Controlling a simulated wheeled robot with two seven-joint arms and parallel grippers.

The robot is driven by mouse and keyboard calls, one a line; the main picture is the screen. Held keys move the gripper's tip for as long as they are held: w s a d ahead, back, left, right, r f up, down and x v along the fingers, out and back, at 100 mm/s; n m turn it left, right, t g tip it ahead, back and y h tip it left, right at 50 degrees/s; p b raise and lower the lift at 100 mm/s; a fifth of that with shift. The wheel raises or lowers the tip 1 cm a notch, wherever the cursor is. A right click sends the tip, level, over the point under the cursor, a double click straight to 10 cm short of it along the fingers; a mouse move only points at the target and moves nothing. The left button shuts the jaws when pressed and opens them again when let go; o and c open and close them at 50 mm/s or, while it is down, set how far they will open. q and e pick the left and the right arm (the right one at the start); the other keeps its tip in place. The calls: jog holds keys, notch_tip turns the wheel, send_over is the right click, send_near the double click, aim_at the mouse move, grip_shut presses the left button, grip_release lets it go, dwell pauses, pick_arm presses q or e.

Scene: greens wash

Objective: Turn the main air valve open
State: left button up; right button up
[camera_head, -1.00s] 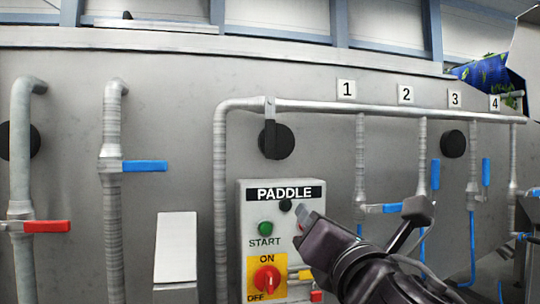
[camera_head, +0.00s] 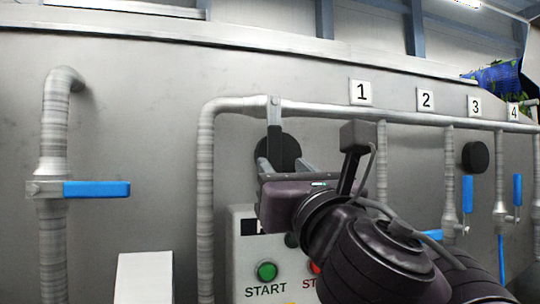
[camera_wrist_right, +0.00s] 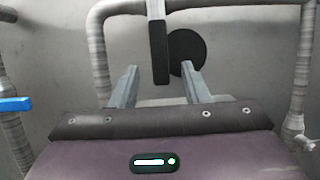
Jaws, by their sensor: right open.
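The main air valve, as I take it, is the grey valve body (camera_head: 274,108) on the horizontal pipe, with a black lever (camera_wrist_right: 159,52) hanging straight down, crosswise to the pipe. My right gripper (camera_head: 277,162) is open just below and in front of the valve, and hides the lower lever in the head view. In the right wrist view the lever's lower end appears between the two open fingertips (camera_wrist_right: 160,72), with gaps on both sides. Whether it is fully between them in depth I cannot tell. My left gripper is out of view.
A black round disc (camera_head: 291,150) is on the wall behind the lever. The paddle control box (camera_head: 243,275) with its green start button (camera_head: 266,271) is below my right arm. A blue-handled valve (camera_head: 97,188) is at left; numbered drop pipes (camera_head: 448,180) are at right.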

aim_at(276, 157)
jog(key=p+x, duration=0.1)
jog(key=x, duration=0.3)
jog(key=shift+w+a+r, duration=0.1)
jog(key=shift+w+r, duration=0.15)
jog(key=shift+r, duration=0.1)
jog(key=shift+w+a, duration=0.15)
jog(key=shift+w, duration=0.2)
jog(key=shift+r, duration=0.1)
jog(key=shift+w, duration=0.1)
jog(key=c, duration=0.8)
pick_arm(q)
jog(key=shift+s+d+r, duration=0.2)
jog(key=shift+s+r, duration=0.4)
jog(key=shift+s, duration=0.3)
pick_arm(e)
grip_shut()
